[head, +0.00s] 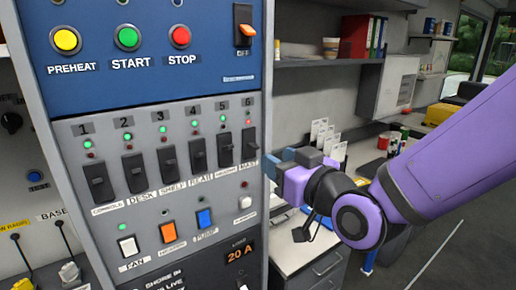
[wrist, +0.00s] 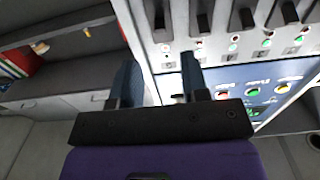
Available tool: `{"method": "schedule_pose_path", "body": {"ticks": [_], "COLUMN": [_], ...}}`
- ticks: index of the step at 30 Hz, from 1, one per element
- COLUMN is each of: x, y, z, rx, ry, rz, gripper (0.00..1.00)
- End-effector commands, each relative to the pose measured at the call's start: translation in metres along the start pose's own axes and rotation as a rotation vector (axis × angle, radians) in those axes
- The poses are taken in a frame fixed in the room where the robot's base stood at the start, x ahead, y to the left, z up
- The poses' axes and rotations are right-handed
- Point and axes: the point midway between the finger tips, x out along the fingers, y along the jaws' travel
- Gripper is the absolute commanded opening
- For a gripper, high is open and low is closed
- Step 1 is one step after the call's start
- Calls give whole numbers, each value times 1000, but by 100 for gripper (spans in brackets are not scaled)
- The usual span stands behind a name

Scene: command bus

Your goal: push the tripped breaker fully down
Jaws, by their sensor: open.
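Breaker 6 (head: 249,144), labelled MAST, is the black lever at the right end of the breaker row. The lamp above it is red, while the lamps over the other breakers are green. I cannot tell its exact lever position. My gripper (head: 284,160) is just right of the panel's right edge in the head view, apart from the breaker. In the wrist view my gripper (wrist: 160,70) shows two blue fingers spread with nothing between them. The panel appears upside down there, with its black levers (wrist: 247,18) along the top.
The other breakers (head: 168,158) stand close together left of breaker 6. An orange rocker switch (head: 244,27) is above it, and a white button (head: 245,202) below. A counter with drawers (head: 315,270) and a shelf (head: 325,62) lie right of the panel. Open floor shows at lower right.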

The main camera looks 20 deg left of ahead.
Motion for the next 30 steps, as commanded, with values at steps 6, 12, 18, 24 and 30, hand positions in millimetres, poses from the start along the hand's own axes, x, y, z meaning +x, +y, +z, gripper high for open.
{"method": "schedule_pose_path", "body": {"ticks": [6,12,18,24,30], "x": [24,49,68,76,76], "y": [-1,0,0,0,0], "z": [1,1,0,0,0], "rx": [4,4,2,0,-1], "ry": [-2,-1,0,-1,-1], "rz": [-2,-1,-1,0,0], "gripper": [42,42,42,42,42]}}
